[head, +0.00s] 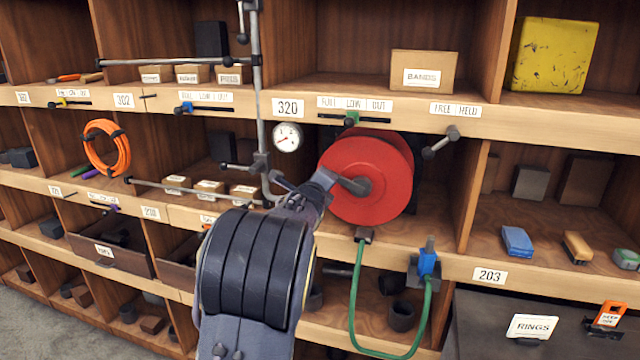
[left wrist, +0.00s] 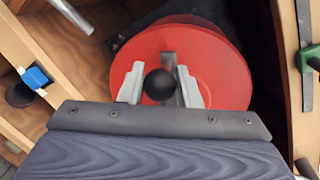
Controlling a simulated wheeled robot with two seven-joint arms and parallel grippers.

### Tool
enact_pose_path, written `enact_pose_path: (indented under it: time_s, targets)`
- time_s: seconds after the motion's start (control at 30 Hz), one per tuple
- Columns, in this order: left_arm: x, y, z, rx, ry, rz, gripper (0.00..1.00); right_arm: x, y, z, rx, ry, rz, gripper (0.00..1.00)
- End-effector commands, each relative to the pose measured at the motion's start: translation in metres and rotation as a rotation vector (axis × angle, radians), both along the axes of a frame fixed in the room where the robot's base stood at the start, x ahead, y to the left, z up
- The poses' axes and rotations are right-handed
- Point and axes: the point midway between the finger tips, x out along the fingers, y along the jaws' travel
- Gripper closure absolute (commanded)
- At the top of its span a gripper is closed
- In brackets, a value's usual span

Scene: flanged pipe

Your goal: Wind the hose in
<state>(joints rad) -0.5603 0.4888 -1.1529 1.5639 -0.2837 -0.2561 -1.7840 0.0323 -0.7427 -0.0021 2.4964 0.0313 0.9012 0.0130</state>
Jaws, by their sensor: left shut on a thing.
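A red hose reel (head: 370,185) sits in the bay marked 320; its disc also fills the middle of the left wrist view (left wrist: 220,70). A grey crank arm (head: 350,184) stands out from its hub. My left gripper (head: 325,180) is at the reel's left side, shut on the crank's round black knob (left wrist: 160,84). The knob shows between both fingers in the left wrist view. The green hose (head: 356,305) hangs in a loop below the reel, from a dark guide (head: 365,235) to a blue-and-grey end fitting (head: 428,263). My right gripper is not in view.
A FREE/HELD lever (head: 440,143) is right of the reel, its dark knob down-left. A FULL/LOW/OUT gauge with a green marker (head: 351,118) is above. A vertical grey pipe (head: 259,90) and round dial (head: 287,138) stand close left. Shelf edges surround the bay.

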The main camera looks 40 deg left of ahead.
Motion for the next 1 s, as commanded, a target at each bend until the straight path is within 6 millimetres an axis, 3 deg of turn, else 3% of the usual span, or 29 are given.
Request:
enact_pose_path:
  time_s: [0.1, 0.13, 0.27, 0.67, 1.0]
  targets:
    - [0.0, -0.001, 0.0, 0.001, 0.0, -0.002, 1.0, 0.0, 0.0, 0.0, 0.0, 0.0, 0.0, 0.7]
    - [0.0, -0.001, 0.0, 0.0, 0.0, -0.001, 0.68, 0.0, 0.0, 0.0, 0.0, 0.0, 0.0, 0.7]
    - [0.0, -0.001, 0.0, 0.0, 0.0, -0.001, 0.51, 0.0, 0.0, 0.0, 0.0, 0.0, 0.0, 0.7]
    - [-0.004, -0.004, 0.001, -0.001, -0.002, -0.003, 0.5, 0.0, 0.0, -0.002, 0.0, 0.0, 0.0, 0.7]
    - [-0.041, -0.023, 0.007, -0.002, -0.003, -0.006, 0.5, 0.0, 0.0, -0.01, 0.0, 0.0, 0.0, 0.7]
